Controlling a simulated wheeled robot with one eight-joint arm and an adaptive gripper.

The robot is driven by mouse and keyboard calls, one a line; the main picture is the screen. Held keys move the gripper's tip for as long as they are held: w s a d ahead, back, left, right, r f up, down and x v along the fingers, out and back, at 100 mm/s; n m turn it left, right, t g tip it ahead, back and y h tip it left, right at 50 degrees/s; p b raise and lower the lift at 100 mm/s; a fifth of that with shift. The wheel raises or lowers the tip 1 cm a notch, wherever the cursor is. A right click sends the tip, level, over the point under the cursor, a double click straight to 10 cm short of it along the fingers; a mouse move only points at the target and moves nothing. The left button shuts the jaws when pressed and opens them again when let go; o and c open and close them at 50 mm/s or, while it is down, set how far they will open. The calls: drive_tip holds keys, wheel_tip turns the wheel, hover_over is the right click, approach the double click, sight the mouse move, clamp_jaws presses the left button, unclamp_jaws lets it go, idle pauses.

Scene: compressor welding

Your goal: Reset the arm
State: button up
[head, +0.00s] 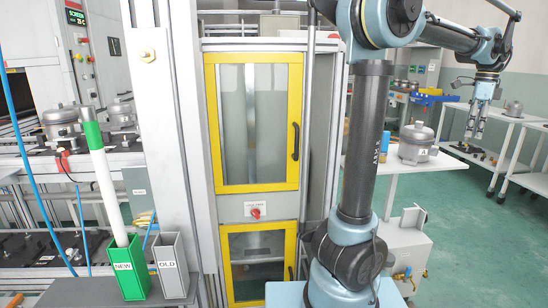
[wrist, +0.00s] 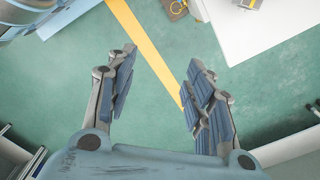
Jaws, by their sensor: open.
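My gripper (head: 474,136) hangs at the end of my raised arm on the right side of the head view, pointing down. In the wrist view my gripper (wrist: 160,100) shows its two padded fingers spread apart, with nothing between them but the green floor and a yellow floor line (wrist: 150,45) beneath. In the head view its fingertips appear in front of a white table, and I cannot tell the exact distance between them.
A yellow-framed cabinet (head: 208,125) stands in the middle. A green NEW bin (head: 127,272) and a grey OLD bin (head: 168,268) are at left. A compressor (head: 418,145) sits on a white table behind my arm. White tabletops flank open floor in the wrist view.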

drive_tip(key=w+a+f+n, duration=0.1)
drive_tip(key=a+f+n, duration=0.25)
drive_tip(key=a, duration=0.65)
drive_tip(key=w+a+f+n, duration=0.15)
drive_tip(key=a+n, duration=0.25)
drive_tip(key=a, duration=0.5)
drive_tip(key=w+a+f+n, duration=0.1)
drive_tip(key=a+f+n, duration=0.3)
drive_tip(key=a, duration=0.6)
drive_tip(key=s+a+f+n+t, duration=0.1)
drive_tip(key=s+a+f+n, duration=0.5)
drive_tip(key=a+f, duration=0.3)
drive_tip(key=s+a+f+n+t, duration=0.1)
drive_tip(key=s+a+f+n, duration=0.5)
drive_tip(key=a+f+n, duration=0.2)
wheel_tip(320, 180, down, 2)
drive_tip(key=shift+s+a+f+n, duration=0.15)
drive_tip(key=shift+a+n, duration=0.2)
drive_tip(key=shift+a, duration=0.9)
drive_tip(key=shift+w+f, duration=0.2)
drive_tip(key=shift+w, duration=0.25)
